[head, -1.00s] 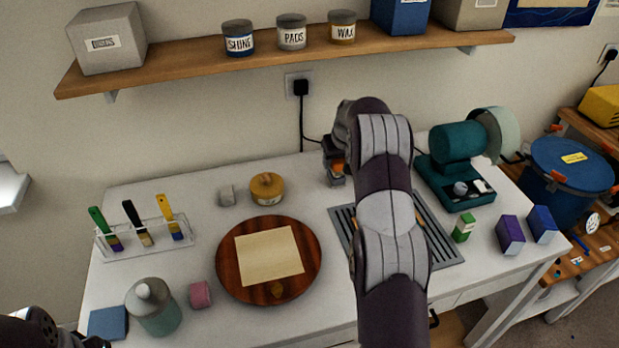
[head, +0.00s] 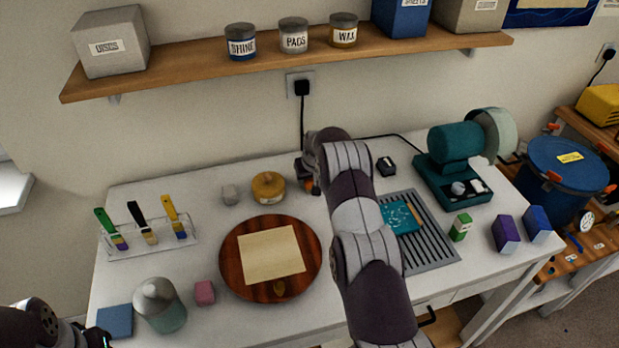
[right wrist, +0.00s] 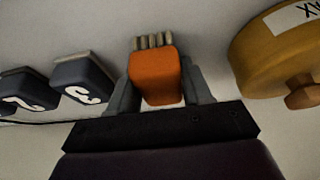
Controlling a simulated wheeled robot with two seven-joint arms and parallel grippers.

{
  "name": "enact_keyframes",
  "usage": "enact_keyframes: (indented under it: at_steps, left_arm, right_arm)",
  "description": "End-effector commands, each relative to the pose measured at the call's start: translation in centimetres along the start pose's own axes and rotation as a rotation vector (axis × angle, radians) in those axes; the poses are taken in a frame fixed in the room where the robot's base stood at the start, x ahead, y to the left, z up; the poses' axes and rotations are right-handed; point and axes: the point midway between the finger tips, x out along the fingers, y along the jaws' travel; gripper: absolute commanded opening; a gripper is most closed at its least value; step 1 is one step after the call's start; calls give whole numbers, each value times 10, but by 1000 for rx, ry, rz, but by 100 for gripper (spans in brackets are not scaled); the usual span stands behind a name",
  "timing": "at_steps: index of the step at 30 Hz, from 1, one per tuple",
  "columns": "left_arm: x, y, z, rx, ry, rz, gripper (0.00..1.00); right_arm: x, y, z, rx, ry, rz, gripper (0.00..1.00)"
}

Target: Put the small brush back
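The small brush (right wrist: 154,78), an orange block with a row of pale bristles, is between the two grey fingers of my right gripper (right wrist: 158,92) in the right wrist view. The fingers press on its sides. A clear rack (head: 150,240) at the left holds a green, a black and a yellow brush. My left gripper (head: 98,338) barely shows at the bottom left edge; its fingers cannot be made out.
The wooden board (head: 235,272) lies mid-table. A teal sheet (head: 397,220) lies on the slotted grid (head: 437,258). Two dark blocks (right wrist: 85,82) show in the right wrist view.

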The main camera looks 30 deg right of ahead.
Motion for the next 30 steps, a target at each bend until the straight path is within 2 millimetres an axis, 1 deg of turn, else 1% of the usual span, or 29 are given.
enact_keyframes:
  at_steps: [1, 2, 8, 11, 13, 17, 24, 27, 29, 30]
  left_arm:
    - [0, 0, 0, 0, 0, 0, 43]
    - [0, 0, 0, 0, 0, 0, 43]
    - [0, 0, 0, 0, 0, 0, 43]
    - [-6, 0, -1, 0, 0, 0, 43]
    - [-3, 0, 0, 0, 1, 0, 43]
    - [2, 0, 0, 0, 0, 0, 43]
    - [14, 0, 2, 0, 0, 0, 43]
    - [16, 0, 2, 0, 0, 0, 43]
    - [17, 0, 2, 0, 0, 0, 43]
    - [17, 0, 2, 0, 0, 0, 43]
  right_arm:
    - [0, 0, 0, 0, 0, 0, 65]
    - [0, 0, 0, 0, 0, 0, 74]
    - [0, 0, 0, 0, -1, 0, 74]
    - [-5, 0, -2, 0, -1, 0, 74]
    - [-10, 0, -2, 0, 1, 0, 74]
    - [-36, 0, -1, 0, 1, 0, 74]
    - [-96, 0, -1, 0, 2, 0, 74]
    - [-112, 0, -1, 0, 1, 0, 74]
    - [-119, -1, 0, -1, -2, 0, 74]
    - [-125, -5, 2, -6, -6, -3, 74]
